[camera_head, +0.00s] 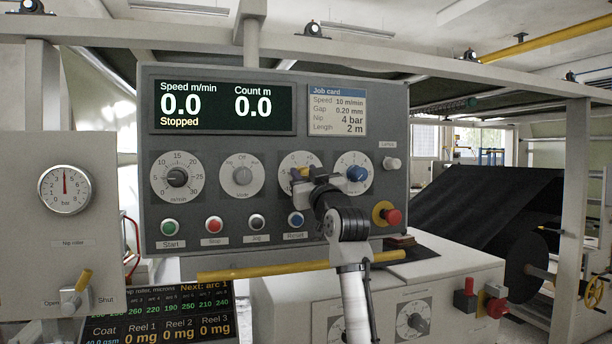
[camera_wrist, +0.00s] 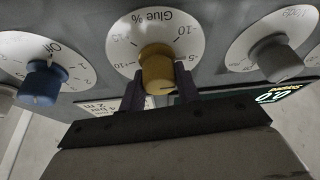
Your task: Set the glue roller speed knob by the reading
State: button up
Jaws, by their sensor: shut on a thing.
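The glue roller speed knob (camera_head: 299,173) is yellow and sits on a round white dial on the grey panel. In the wrist view the knob (camera_wrist: 156,64) is seen close up on its dial marked "Glue %" (camera_wrist: 152,22), which appears upside down. My gripper (camera_wrist: 160,88) is shut on the knob, one dark finger on each side. In the head view my gripper (camera_head: 311,177) partly covers the knob and dial, and its exact setting cannot be read. The display (camera_head: 224,107) reads speed 0.0, count 0.0, "Stopped". A lower screen (camera_head: 157,315) shows coat and reel values.
A blue knob (camera_head: 356,174) is close to the right of my gripper, and a grey knob (camera_head: 242,175) is to the left. A row of buttons including blue Reset (camera_head: 296,219) and a red stop button (camera_head: 391,216) lie below. A yellow bar (camera_head: 264,271) crosses below the panel.

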jog(key=shift+m+h, duration=0.4)
jog(key=shift+m, duration=0.1)
jog(key=m+h, duration=0.2)
jog(key=m, duration=0.2)
jog(key=m+t+h, duration=0.1)
jog(key=m+h, duration=0.1)
jog(key=m, duration=0.2)
jog(key=m+h, duration=0.1)
jog(key=m, duration=0.3)
jog(key=m+g+h, duration=0.1)
jog(key=m+h, duration=0.1)
jog(key=m, duration=0.1)
jog(key=shift+d+m+h, duration=0.1)
jog(key=shift+m+h, duration=0.2)
jog(key=shift+m, duration=0.1)
jog(key=o, duration=1)
jog(key=shift+d, duration=0.1)
jog(key=shift+f, duration=0.1)
